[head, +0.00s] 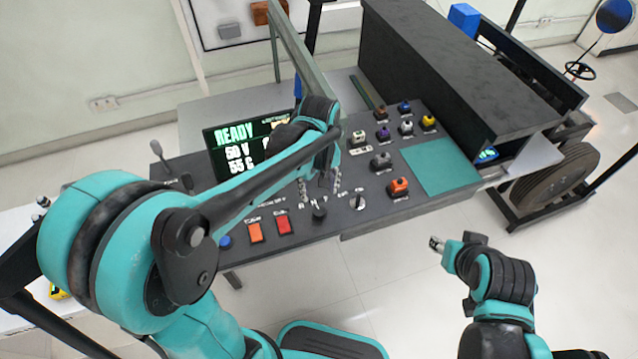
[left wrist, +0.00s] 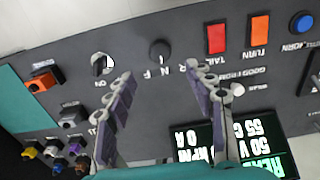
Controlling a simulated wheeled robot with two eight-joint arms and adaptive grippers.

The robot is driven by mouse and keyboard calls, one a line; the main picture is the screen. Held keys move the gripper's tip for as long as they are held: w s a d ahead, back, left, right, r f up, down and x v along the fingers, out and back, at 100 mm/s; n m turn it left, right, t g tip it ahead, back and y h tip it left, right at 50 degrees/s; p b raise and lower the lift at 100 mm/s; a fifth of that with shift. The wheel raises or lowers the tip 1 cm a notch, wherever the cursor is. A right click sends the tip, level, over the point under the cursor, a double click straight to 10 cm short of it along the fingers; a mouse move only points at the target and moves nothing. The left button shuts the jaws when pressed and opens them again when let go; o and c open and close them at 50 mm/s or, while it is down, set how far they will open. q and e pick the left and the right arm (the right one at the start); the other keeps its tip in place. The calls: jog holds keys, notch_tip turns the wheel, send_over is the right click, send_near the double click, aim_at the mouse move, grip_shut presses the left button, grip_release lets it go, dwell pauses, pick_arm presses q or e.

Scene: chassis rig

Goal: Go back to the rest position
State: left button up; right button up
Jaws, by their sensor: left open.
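My left gripper (head: 320,190) hangs over the dark control panel (head: 340,222), its fingers pointing down near a black rotary knob (head: 319,213). In the left wrist view its two fingers (left wrist: 165,95) are spread apart with nothing between them. The black knob (left wrist: 159,50) and a white-and-black ON switch (left wrist: 101,63) lie beyond the fingertips there, and I see no contact. My right gripper (head: 438,244) is in front of the panel over the floor, small and partly hidden by its own wrist; its jaw opening is unclear.
The panel carries a READY screen (head: 240,145), two lit buttons, TURN (head: 255,232) and TAIL (head: 283,225), an orange switch (head: 398,187) and several coloured knobs. A teal pad (head: 440,166) lies at its right end. A long black housing (head: 450,70) stands behind. Floor (head: 390,290) in front is open.

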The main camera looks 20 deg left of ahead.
pick_arm(q)
jog(key=shift+r, duration=1)
jog(key=s+a+r+m+t, duration=0.1)
jog(key=s+a+m+t, duration=0.1)
jog(key=s, duration=0.3)
jog(key=s+a+r+m+t, duration=0.2)
jog(key=s+m+t, duration=0.2)
jog(key=s+t, duration=0.1)
jog(key=shift+s+a+r+m, duration=0.15)
jog(key=shift+s+a+m, duration=0.15)
jog(key=shift+m, duration=0.1)
